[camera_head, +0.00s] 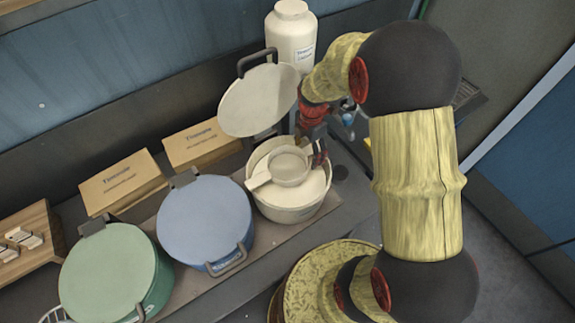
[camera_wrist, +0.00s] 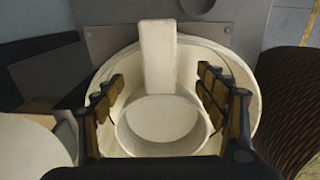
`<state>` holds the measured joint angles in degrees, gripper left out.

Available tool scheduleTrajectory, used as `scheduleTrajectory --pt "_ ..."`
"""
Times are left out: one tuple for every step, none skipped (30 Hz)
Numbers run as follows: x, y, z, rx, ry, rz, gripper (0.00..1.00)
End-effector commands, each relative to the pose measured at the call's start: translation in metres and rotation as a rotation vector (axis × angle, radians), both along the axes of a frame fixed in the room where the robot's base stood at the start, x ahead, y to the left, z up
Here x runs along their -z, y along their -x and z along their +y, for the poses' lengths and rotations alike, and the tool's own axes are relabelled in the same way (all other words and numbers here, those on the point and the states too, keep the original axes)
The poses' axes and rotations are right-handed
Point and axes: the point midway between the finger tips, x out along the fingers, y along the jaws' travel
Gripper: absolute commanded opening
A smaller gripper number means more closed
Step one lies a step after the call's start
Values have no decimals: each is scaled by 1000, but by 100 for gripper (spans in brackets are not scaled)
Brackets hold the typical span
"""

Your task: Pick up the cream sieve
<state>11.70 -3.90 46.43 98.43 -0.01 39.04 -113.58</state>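The cream sieve (camera_head: 289,170) is a shallow round ring with a flat handle, lying in the cream pot (camera_head: 287,213). Its handle points to the lower left in the head view. In the wrist view the sieve (camera_wrist: 158,55) sits inside the pot (camera_wrist: 240,72), with its handle pointing up the picture. My gripper (camera_wrist: 160,90) is open, with one finger on each side of the sieve and over the pot's opening. I see gaps between fingers and sieve, and cannot tell any contact. In the head view my gripper (camera_head: 318,152) is partly hidden at the pot's upper right rim.
A cream lid (camera_head: 258,100) stands raised behind the pot. A blue lidded pot (camera_head: 205,222) and a green one (camera_head: 115,273) stand to the left. A white jar (camera_head: 291,38) and cardboard boxes (camera_head: 203,144) are behind. A round patterned object (camera_head: 312,275) is in front.

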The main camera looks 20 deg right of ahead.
Motion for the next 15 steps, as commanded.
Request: scheduleTrajectory --pt "0 0 0 0 0 0 68" --pt "0 0 0 0 0 0 67" --pt "0 0 0 0 0 0 64" --pt "0 0 0 0 0 0 63" --pt "0 0 0 0 0 0 61" --pt "0 0 0 0 0 0 59" --pt "0 0 0 0 0 0 57" --pt "0 0 0 0 0 0 55" --pt "0 0 0 0 0 0 53" --pt "0 0 0 0 0 0 51" --pt "0 0 0 0 0 0 50" --pt "0 0 0 0 0 0 47" --pt "0 0 0 0 0 0 46" --pt "0 0 0 0 0 0 44" --pt "0 0 0 0 0 0 42"
